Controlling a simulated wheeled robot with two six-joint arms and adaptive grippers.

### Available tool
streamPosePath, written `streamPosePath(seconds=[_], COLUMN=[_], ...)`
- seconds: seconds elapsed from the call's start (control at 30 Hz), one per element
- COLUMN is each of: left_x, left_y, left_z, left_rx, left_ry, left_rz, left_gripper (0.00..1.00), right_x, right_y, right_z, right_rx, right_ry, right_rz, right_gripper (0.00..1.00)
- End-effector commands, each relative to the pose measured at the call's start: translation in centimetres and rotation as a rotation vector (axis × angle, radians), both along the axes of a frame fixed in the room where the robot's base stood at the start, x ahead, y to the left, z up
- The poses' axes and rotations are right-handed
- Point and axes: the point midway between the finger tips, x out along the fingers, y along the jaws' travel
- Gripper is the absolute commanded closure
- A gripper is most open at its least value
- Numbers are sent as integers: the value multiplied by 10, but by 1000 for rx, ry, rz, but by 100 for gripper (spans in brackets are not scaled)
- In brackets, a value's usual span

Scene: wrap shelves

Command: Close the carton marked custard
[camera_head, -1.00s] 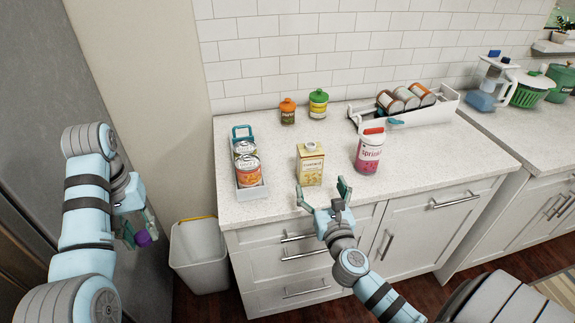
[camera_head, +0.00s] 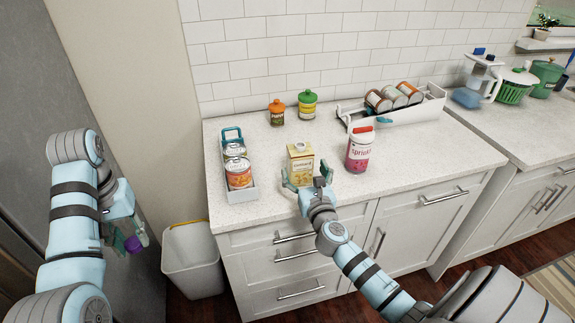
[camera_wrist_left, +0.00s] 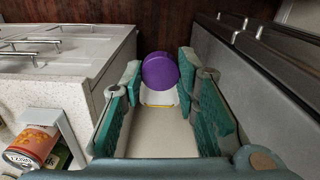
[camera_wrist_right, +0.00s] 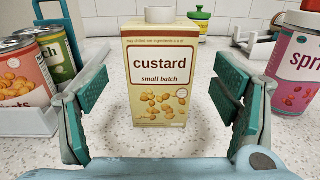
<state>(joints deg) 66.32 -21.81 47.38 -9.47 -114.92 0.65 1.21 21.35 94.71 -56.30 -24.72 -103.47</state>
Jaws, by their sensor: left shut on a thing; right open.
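The custard carton (camera_head: 301,164) stands upright on the counter near its front edge; in the right wrist view its front (camera_wrist_right: 158,85) reads "custard", with a white round neck (camera_wrist_right: 167,15) on top. My right gripper (camera_head: 306,182) is open close in front of the carton, which shows centred between its fingers; I cannot tell whether they touch it.
A tray (camera_head: 241,196) with cans stands left of the carton; a pink sprinkles jar (camera_head: 358,153) stands right. Orange-lidded (camera_head: 277,115) and green-lidded (camera_head: 308,107) jars are behind. A white rack (camera_head: 419,109) holds cans. A bin (camera_head: 191,262) stands below, left.

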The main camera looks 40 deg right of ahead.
Motion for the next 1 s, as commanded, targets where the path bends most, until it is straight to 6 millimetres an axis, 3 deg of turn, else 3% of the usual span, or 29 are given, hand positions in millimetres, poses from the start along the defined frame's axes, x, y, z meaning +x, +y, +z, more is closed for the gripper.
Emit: streamPosePath(seconds=[0.4, 0.77, 1.0], left_x=[0, 0, 0], left_y=[0, 0, 0], left_z=[-8, -8, -8], left_rx=[0, 0, 0], left_ry=[0, 0, 0], left_rz=[0, 0, 0], left_gripper=[80, 80, 80], right_x=[46, 48, 48], right_y=[-19, -20, -20], right_z=[2, 2, 2], right_rx=[0, 0, 0], right_ry=[-1, 0, 0], right_rz=[-1, 0, 0], right_gripper=[18, 18, 57])
